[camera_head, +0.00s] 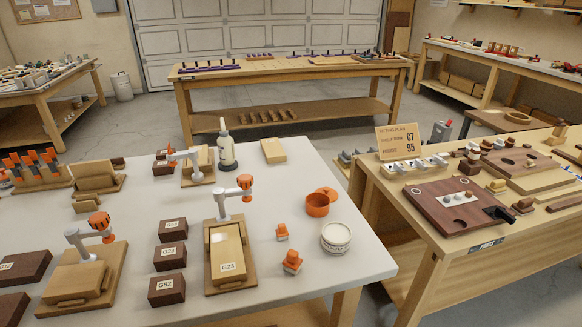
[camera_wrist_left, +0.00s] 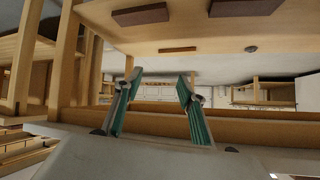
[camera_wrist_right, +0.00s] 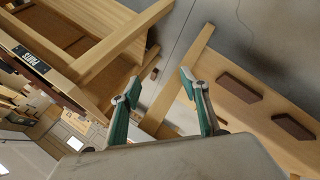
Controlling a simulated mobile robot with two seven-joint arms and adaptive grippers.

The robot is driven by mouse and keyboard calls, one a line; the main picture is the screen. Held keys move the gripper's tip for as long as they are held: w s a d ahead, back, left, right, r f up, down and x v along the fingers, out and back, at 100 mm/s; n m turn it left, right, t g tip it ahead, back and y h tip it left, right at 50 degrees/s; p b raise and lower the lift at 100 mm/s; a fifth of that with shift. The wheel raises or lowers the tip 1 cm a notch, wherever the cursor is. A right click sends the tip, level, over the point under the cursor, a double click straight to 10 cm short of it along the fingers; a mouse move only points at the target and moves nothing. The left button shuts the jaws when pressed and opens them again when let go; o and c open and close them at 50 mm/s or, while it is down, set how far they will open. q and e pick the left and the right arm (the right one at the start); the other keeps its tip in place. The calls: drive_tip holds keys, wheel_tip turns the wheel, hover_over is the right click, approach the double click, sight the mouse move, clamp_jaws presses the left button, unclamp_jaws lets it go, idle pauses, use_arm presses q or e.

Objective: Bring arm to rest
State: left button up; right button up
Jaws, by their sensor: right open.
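Neither of my arms or grippers shows in the head view. In the left wrist view my left gripper (camera_wrist_left: 158,76) has its two teal-padded fingers spread apart, with nothing between them. In the right wrist view my right gripper (camera_wrist_right: 159,77) also has its fingers apart and is empty. Neither gripper touches anything that I can see. Wooden bench parts and floor show beyond the fingers in both wrist views.
The white-topped bench (camera_head: 365,262) holds wooden fixtures, dark labelled blocks (camera_head: 168,289), orange parts (camera_head: 292,262), a white round tin (camera_head: 336,237) and a bottle (camera_head: 226,152). A wooden bench (camera_head: 400,205) stands at right. Dark blocks (camera_wrist_right: 240,88) lie on a wooden board in the right wrist view.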

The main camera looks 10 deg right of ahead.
use_arm(q)
drive_tip(key=shift+s+d+r+p, duration=0.25)
drive_tip(key=shift+s+r+p, duration=0.2)
drive_tip(key=shift+p, duration=0.6)
use_arm(e)
drive_tip(key=w+a+f+m+t+y, duration=0.1)
drive_tip(key=a+f+m+t+y, duration=0.2)
drive_tip(key=a, duration=1.1)
wheel_tip(320, 180, down, 5)
drive_tip(key=y, duration=0.3)
drive_tip(key=shift+f+t, duration=0.2)
drive_tip(key=shift+t, duration=0.1)
use_arm(q)
drive_tip(key=shift+w+r, duration=0.2)
drive_tip(key=shift+r, duration=0.15)
use_arm(e)
drive_tip(key=shift+w+a, duration=0.1)
